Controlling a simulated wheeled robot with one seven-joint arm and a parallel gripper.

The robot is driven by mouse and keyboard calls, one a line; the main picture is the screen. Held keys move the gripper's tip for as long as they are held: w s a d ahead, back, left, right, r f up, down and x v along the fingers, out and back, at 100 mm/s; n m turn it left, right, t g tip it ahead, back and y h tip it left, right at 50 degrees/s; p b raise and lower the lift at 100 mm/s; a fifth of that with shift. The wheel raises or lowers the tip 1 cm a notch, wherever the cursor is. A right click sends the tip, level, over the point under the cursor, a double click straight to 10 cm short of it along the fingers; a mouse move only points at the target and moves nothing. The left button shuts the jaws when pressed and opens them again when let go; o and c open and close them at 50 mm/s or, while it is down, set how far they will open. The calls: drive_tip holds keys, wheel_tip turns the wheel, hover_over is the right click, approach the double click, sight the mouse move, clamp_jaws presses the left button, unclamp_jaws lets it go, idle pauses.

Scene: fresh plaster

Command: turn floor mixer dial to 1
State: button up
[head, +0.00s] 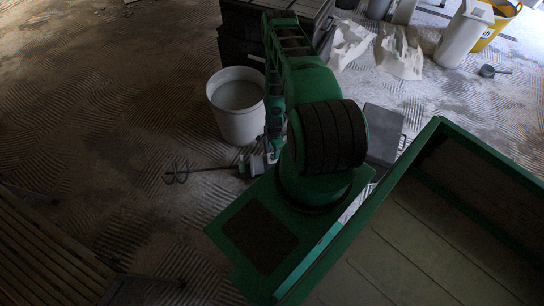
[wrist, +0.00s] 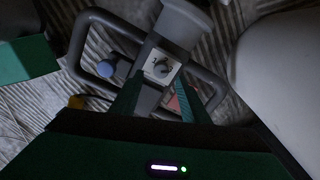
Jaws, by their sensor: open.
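The floor mixer (head: 250,166) lies on the floor in the head view, its shaft and spiral paddle pointing left; my arm hides part of its body. In the wrist view the mixer (wrist: 183,24) shows its grey body and looped handles. The dial (wrist: 161,68) is a small dark knob on a pale plate with marks around it; its setting is too small to read surely. My gripper (wrist: 159,87) is open, with its green fingers to either side below the dial plate; I cannot tell whether they touch it. In the head view the fingers are not clear.
A white bucket (head: 237,112) stands just behind the mixer, and a pale rounded surface (wrist: 280,65) fills the right of the wrist view. A blue knob (wrist: 106,68) sits by the left handle. A slatted wooden piece (head: 45,255) is at lower left. The floor at left is clear.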

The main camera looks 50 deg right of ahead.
drive_tip(key=shift+f, duration=2.4)
drive_tip(key=shift+c, duration=0.4)
